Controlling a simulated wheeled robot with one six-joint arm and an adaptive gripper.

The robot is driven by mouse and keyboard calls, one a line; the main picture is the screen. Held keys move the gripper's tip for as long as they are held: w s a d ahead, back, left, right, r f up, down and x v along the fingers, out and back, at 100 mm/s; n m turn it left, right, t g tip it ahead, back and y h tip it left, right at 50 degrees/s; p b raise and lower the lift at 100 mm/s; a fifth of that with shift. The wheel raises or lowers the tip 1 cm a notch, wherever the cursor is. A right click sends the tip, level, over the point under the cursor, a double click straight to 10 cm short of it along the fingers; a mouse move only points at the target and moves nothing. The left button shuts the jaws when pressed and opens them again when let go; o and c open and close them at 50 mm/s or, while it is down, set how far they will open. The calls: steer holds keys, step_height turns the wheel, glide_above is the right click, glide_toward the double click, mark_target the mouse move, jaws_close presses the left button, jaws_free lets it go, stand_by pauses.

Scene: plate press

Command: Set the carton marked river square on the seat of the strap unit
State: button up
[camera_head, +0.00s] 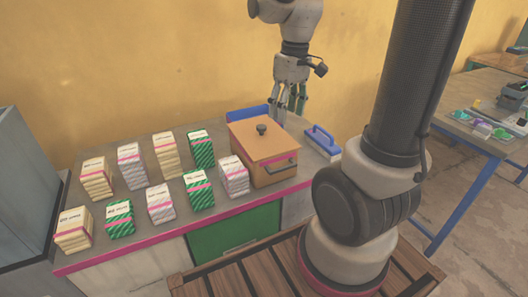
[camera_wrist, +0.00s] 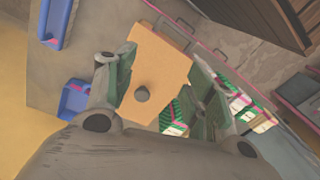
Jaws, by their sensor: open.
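Several small cartons stand in two rows on the left and middle of the bench, some cream, some white-grey and some green striped, each with a pink band. Their printed labels are too small to read, so I cannot tell which is marked river square. One white-grey carton (camera_head: 234,176) stands beside a tan box with a dark knob (camera_head: 257,139). I cannot make out for certain which thing is the strap unit. My gripper (camera_head: 290,106) is open and empty, pointing down near the back of the tan box. In the wrist view its fingers (camera_wrist: 165,72) straddle the view of that box.
The bench (camera_head: 128,251) has a pink front edge. A blue-handled block (camera_head: 322,141) sits right of the tan box, and a blue part (camera_head: 247,115) sits behind it. A wooden slatted surface (camera_head: 225,280) is in front. A second table (camera_head: 472,84) with tools stands at right.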

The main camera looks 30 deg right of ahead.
mark_target(262, 126)
steer(key=w+n, duration=0.2)
steer(key=w, duration=0.1)
steer(key=w+a+f+n, duration=0.1)
steer(key=w+n, duration=0.2)
steer(key=w+f+n, duration=0.1)
steer(key=w+n, duration=0.1)
steer(key=shift+w+a+y, duration=0.3)
steer(key=shift+w+y, duration=0.1)
steer(key=n, duration=0.2)
steer(key=shift+w+n, duration=0.15)
steer(key=shift+n, duration=0.15)
steer(key=shift+a+f, duration=0.1)
steer(key=shift+f, duration=0.05)
steer(key=shift+t, duration=0.3)
steer(key=f, duration=0.7)
steer(key=shift+w+a+f, duration=0.15)
steer(key=shift+w+a, duration=0.15)
steer(key=shift+w, duration=0.05)
jaws_close()
